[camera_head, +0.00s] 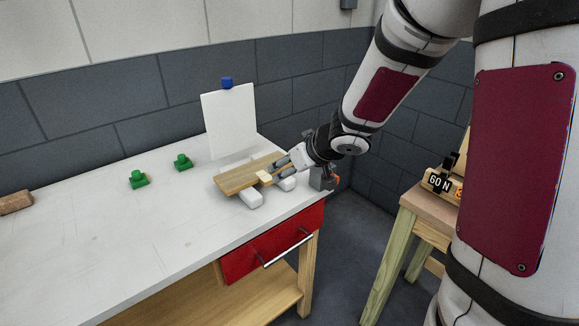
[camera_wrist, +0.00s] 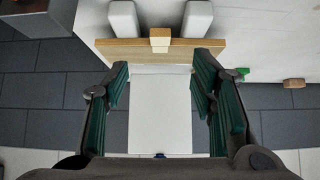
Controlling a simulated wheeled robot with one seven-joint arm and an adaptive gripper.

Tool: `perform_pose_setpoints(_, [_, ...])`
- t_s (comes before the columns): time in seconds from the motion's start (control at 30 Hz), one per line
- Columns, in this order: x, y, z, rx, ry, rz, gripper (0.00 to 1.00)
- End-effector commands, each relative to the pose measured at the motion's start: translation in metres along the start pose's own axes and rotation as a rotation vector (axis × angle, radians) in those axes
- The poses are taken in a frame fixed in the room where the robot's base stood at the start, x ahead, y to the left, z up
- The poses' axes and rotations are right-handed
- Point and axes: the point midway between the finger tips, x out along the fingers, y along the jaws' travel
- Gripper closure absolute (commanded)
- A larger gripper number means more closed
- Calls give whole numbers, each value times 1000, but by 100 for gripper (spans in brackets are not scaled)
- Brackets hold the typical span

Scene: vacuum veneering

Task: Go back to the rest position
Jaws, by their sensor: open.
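My gripper (camera_head: 281,172) is at the right end of the white workbench (camera_head: 130,228), beside a flat wooden board (camera_head: 240,178). The board rests on white blocks (camera_head: 250,198), with a small pale wooden block (camera_head: 264,178) at its edge. In the wrist view my gripper (camera_wrist: 161,63) is open with nothing between its green-padded fingers. The board (camera_wrist: 118,46) and pale block (camera_wrist: 160,38) lie just past the fingertips there. I cannot tell whether a finger touches the board.
A white panel (camera_head: 229,122) with a blue clip (camera_head: 226,82) stands behind the board. Green pieces (camera_head: 138,179) and a brown block (camera_head: 15,202) lie to the left. A wooden stand (camera_head: 402,225) with a "60 N" device (camera_head: 438,183) is at right. The bench's left side is mostly clear.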

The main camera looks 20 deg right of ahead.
Motion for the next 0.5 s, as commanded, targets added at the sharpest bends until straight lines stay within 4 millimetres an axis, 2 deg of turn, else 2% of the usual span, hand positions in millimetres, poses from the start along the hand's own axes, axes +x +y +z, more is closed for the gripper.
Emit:
perform_pose_setpoints(0.37, [-4, 0, -1, -1, 0, 5, 49])
perform_pose_setpoints(0.5, [-24, 9, -11, -11, 4, 87, 49])
